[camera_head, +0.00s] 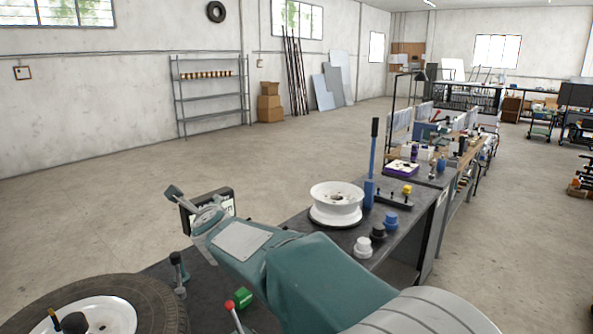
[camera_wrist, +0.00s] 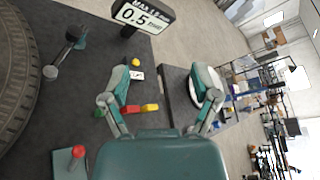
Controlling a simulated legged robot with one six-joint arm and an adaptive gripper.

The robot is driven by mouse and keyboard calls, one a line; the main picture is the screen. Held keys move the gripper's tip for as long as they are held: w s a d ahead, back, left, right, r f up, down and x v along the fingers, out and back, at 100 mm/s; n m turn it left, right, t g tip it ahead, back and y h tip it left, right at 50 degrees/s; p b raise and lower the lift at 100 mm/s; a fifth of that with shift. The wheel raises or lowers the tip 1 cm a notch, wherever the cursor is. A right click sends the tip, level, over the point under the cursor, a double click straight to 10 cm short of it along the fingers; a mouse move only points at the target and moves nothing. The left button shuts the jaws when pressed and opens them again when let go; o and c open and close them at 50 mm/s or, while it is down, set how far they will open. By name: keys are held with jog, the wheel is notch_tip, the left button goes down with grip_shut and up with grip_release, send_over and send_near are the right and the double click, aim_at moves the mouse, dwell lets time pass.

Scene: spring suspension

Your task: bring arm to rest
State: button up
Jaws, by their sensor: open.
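My gripper (camera_head: 190,208) is at the end of my teal arm, which stretches over the dark workbench in the head view. In the wrist view my gripper (camera_wrist: 163,82) is open, its two fingers spread wide with nothing between them. Past the left finger a dark display (camera_wrist: 143,17) reads 0.5. In the head view the display (camera_head: 226,197) is partly hidden behind my gripper. Below the fingers lie small red and yellow pieces (camera_wrist: 140,108) on the bench.
A tire with a white rim (camera_head: 152,297) lies at the lower left. A white wheel rim (camera_head: 337,198) sits on the bench beyond my arm, near a blue-handled lever (camera_head: 372,160) and several knobs. A red-topped lever (camera_head: 233,312) stands close to my arm. The floor at left is clear.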

jog(key=s+d+n+g, duration=0.4)
jog(key=s+d+n, duration=0.95)
jog(key=d, duration=0.45)
jog(key=s+d+f+n+g+h, duration=0.2)
jog(key=s+d+f+n+h, duration=0.1)
jog(key=s+d, duration=0.5)
jog(key=s+d+f+n+g+h, duration=0.2)
jog(key=s+d+f+n, duration=0.3)
jog(key=s, duration=0.8)
jog(key=d+f+h, duration=0.1)
jog(key=d+f, duration=0.1)
jog(key=d, duration=0.2)
jog(key=shift+s+f, duration=0.3)
jog(key=shift+s, duration=0.05)
jog(key=shift+n, duration=0.25)
